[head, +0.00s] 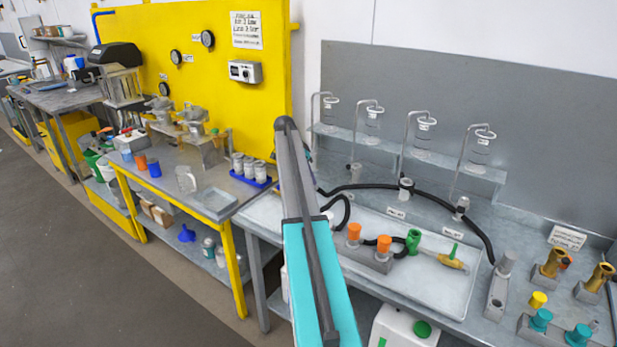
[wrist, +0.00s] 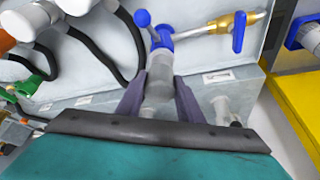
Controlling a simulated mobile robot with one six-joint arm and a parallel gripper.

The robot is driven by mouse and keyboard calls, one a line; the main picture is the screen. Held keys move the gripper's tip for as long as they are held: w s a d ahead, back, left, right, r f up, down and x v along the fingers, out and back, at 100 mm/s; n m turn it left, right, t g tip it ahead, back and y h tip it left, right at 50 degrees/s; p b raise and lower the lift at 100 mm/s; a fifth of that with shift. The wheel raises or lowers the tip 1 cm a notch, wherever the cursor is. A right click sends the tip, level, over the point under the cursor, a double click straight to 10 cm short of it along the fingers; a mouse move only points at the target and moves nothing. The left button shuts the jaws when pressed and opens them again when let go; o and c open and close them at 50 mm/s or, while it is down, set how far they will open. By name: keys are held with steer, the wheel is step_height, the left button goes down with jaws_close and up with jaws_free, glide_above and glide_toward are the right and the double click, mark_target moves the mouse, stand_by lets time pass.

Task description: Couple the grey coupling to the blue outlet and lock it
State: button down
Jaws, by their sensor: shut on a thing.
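In the wrist view the grey coupling (wrist: 157,84) is between the two dark fingers of my gripper (wrist: 159,80), which are shut on it. The blue outlet (wrist: 161,40) is directly beyond the coupling's far end, roughly in line with it. The two appear to meet, but I cannot tell whether the coupling is fully seated. A blue ball-ended lever (wrist: 143,19) sticks up at the outlet's left. A pipe runs right from the outlet to a brass valve with a blue handle (wrist: 239,32). In the head view my arm hides the gripper, coupling and outlet.
Black hoses (wrist: 110,65) curve close to the left of my gripper. A grey fitting (wrist: 222,109) stands right of it. In the head view, a pale tray (head: 445,293) holds orange-topped fittings (head: 354,232) and a green-ended brass piece (head: 452,262). A yellow panel (head: 135,45) rises behind my arm.

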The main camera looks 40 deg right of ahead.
steer(key=shift+f, duration=0.3)
stand_by(0.5)
steer(key=c, duration=1.2)
jaws_free()
steer(key=shift+r, duration=0.1)
steer(key=shift+r+p, duration=1.05)
steer(key=shift+r, duration=2.75)
steer(key=shift+r+p, duration=0.85)
steer(key=shift+r, duration=0.25)
